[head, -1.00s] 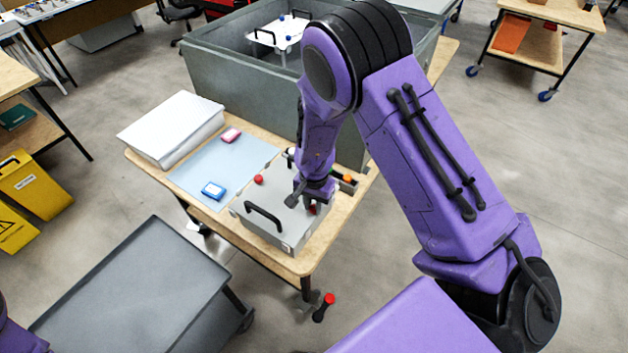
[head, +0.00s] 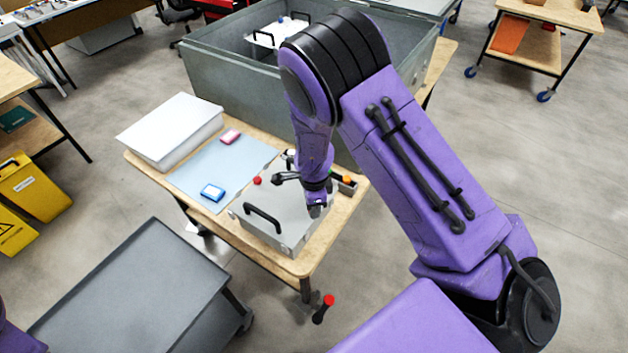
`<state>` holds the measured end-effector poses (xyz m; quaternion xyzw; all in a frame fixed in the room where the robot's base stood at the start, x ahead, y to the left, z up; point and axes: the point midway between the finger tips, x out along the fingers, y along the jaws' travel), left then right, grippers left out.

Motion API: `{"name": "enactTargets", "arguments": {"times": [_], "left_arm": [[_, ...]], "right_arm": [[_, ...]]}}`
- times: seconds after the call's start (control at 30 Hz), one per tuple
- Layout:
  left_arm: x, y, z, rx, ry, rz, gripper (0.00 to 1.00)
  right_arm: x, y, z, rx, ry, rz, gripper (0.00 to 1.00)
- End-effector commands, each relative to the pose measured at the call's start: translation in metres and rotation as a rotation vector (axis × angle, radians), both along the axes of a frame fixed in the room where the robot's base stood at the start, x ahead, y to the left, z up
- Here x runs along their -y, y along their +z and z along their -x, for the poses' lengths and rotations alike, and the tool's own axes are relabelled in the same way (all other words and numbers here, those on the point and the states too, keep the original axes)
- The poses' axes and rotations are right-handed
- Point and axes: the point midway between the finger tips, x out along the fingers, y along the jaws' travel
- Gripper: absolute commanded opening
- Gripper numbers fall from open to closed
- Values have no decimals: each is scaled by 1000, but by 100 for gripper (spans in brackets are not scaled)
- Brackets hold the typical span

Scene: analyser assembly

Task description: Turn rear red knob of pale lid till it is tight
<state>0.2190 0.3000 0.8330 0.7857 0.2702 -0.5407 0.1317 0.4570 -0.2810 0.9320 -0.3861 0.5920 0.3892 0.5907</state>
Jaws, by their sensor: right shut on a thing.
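The pale grey lid (head: 278,208) with a black bar handle (head: 263,219) sits on the wooden table. One red knob (head: 257,181) shows at the lid's left side, clear of my arm. My right gripper (head: 316,211) points down at the lid's right side and is shut on a red knob there. That knob is hidden by the fingers, so how far it is screwed in cannot be seen. My left gripper is out of view.
A blue mat (head: 205,172) with a blue-and-white item (head: 212,192) and a pink item (head: 230,136) lies left of the lid. A white stack (head: 170,128) stands beyond. A narrow tray with an orange-topped piece (head: 347,179) is close behind my gripper. A large grey bin (head: 240,95) stands behind.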

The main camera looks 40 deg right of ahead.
Motion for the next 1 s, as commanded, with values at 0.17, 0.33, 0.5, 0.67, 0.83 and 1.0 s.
{"name": "enactTargets", "arguments": {"times": [0.17, 0.33, 0.5, 0.67, 0.83, 1.0], "left_arm": [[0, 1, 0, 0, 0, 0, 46], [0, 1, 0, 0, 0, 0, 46], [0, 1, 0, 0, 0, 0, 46], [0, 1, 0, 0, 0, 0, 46], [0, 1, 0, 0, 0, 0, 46], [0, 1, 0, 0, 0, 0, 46]], "right_arm": [[0, 3, -4, 12, -167, 2, 0], [0, 4, -5, 13, -330, 2, 0], [0, 4, -5, 13, -490, 1, 0], [0, 4, -5, 13, -636, 0, 0], [0, 4, -6, 14, -774, 0, 0], [1, 4, -6, 15, -882, 0, 0]]}}
